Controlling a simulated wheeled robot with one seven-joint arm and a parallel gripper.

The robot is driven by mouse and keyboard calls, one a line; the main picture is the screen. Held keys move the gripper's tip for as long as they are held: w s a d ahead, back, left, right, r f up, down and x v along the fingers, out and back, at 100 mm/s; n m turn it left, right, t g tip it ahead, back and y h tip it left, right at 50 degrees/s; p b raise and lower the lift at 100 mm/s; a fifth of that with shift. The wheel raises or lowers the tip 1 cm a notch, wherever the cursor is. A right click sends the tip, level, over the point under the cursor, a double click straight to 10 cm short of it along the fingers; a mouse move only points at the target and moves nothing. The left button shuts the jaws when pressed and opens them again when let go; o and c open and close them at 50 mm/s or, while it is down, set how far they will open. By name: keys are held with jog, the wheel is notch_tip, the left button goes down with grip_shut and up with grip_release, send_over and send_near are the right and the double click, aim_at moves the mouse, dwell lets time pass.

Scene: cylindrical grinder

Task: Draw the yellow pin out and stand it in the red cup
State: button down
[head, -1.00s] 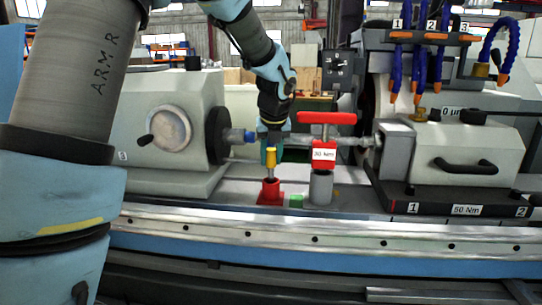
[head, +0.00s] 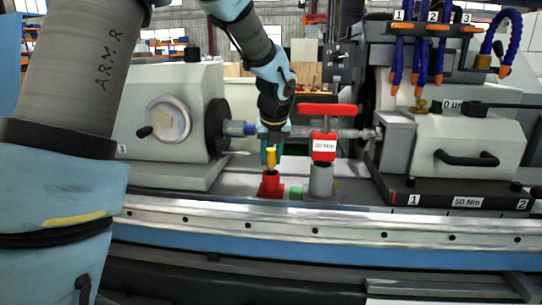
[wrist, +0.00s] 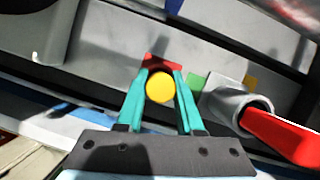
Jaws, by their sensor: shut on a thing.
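The yellow pin (head: 271,158) is upright, held between the teal fingers of my gripper (head: 269,150). In the wrist view my gripper (wrist: 160,88) is shut on the pin's round yellow head (wrist: 159,88). The red cup (head: 270,186) stands on the machine bed directly below the pin. The pin's lower end is at the cup's mouth and its metal shank is hidden, seemingly inside the cup. I cannot tell how deep it sits. In the wrist view a red part of the cup (wrist: 162,61) shows beyond the fingertips.
A red T-handle tool (head: 327,109) labelled 30 Nm stands in a grey sleeve (head: 320,181), close right of the cup. A small green block (head: 296,193) lies between them. A horizontal bar runs behind my gripper. The front rail (head: 340,230) is clear.

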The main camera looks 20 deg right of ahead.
jog(key=shift+f+b, duration=0.4)
jog(key=shift+f, duration=0.5)
jog(key=shift+c, duration=2.3)
grip_release()
jog(key=b+v, duration=0.1)
jog(key=v, duration=0.9)
jog(key=shift+s+r, duration=0.2)
jog(key=shift+r, duration=0.15)
jog(key=shift+s, duration=0.1)
